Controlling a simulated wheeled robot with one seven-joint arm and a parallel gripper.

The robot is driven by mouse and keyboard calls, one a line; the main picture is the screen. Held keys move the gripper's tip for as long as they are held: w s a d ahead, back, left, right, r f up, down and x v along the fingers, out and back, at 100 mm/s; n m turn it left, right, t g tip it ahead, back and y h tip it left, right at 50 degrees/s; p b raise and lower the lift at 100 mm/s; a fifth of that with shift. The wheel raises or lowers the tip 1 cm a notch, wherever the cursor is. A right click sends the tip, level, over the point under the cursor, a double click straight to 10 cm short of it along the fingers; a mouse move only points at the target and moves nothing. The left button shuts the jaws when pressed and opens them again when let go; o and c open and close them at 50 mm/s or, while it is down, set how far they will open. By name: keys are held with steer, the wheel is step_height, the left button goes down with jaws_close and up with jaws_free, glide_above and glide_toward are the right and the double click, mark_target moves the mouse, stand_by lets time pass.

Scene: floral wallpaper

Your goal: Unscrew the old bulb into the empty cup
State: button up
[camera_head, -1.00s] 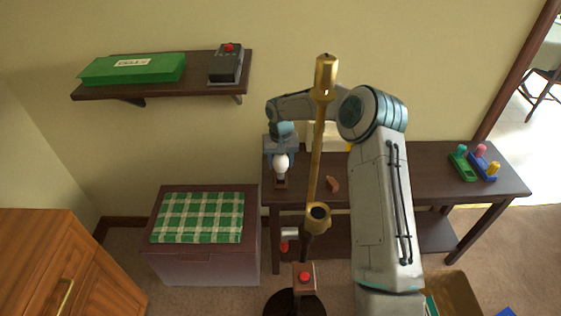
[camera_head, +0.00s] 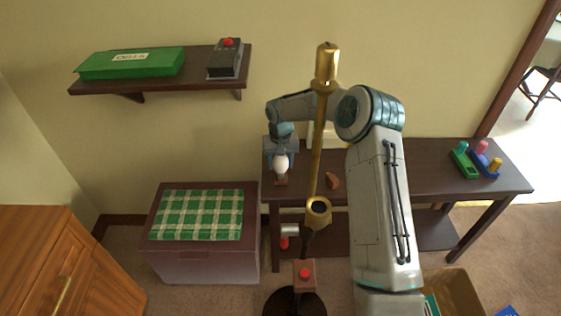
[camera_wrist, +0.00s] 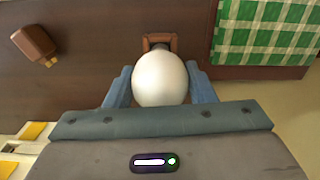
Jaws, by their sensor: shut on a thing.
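A white round bulb (camera_wrist: 160,78) is between the two blue fingers of my gripper (camera_wrist: 161,88), which is shut on it. In the head view the bulb (camera_head: 281,164) shows below my gripper (camera_head: 281,157), over the left end of the dark table. A small brown square holder (camera_wrist: 160,41) with a dark opening lies just beyond the bulb in the wrist view; in the head view it (camera_head: 281,180) is right under the bulb. I cannot tell whether bulb and holder touch. A brass socket (camera_head: 318,207) on the lamp stand faces up, with a dark opening. I cannot make out which container is the cup.
A brass lamp pole (camera_head: 317,145) stands in front of the table. A brown piece (camera_head: 333,181) lies on the table (camera_head: 420,180). Coloured pegs on blocks (camera_head: 477,160) stand at its right end. A chest (camera_head: 205,262) with a green checked cloth (camera_head: 197,214) is at left.

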steer(key=shift+f, duration=0.5)
steer(key=o, duration=1.2)
steer(key=shift+o, duration=0.2)
step_height(320, 180, up, 8)
steer(key=shift+f+b, duration=0.2)
steer(key=shift+b, duration=0.15)
